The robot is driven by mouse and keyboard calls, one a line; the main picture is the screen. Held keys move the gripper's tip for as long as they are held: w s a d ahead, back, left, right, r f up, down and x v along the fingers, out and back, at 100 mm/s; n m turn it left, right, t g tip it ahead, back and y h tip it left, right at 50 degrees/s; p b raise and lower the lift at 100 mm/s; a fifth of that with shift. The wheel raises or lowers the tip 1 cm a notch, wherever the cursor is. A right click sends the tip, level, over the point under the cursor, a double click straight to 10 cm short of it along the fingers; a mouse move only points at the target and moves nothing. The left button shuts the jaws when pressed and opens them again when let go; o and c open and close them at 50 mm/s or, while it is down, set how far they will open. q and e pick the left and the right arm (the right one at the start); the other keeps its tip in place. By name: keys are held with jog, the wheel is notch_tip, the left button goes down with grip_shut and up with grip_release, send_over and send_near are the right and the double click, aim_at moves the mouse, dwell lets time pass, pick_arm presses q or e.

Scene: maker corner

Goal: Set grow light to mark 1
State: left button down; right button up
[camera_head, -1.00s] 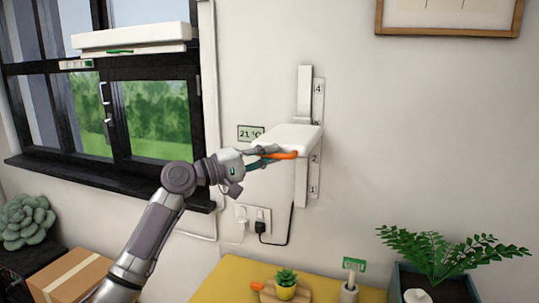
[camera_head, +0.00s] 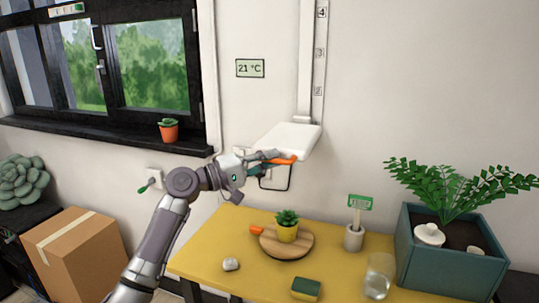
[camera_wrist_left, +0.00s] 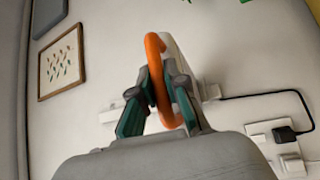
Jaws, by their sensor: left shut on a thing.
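The grow light (camera_head: 288,139) is a white slab-shaped head on a vertical wall rail (camera_head: 306,60). A scale strip (camera_head: 319,72) beside the rail shows marks 4, 3 and 2; the head sits below mark 2, and mark 1 is not visible, seemingly hidden behind it. My left gripper (camera_head: 270,160) is shut on the orange handle (camera_head: 286,159) at the head's front edge. In the left wrist view its teal-padded fingers (camera_wrist_left: 160,95) close around the orange loop (camera_wrist_left: 154,60). My right gripper is not in view.
Below is a yellow table (camera_head: 215,245) with a potted succulent (camera_head: 287,226) on a wooden board, a marker in a cup (camera_head: 354,237), a glass (camera_head: 379,275) and a planter (camera_head: 450,262). A cardboard box (camera_head: 85,255) stands left. The wall around the lamp is mostly clear.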

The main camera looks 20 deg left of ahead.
pick_arm(q)
jog(key=shift+d+f, duration=0.1)
jog(key=shift+f, duration=0.55)
jog(key=c, duration=1.2)
grip_release()
jog(key=shift+s+a, duration=0.1)
jog(key=shift+a, duration=0.1)
jog(key=v, duration=1.1)
jog(key=shift+s+a, duration=0.25)
jog(key=shift+a, duration=0.05)
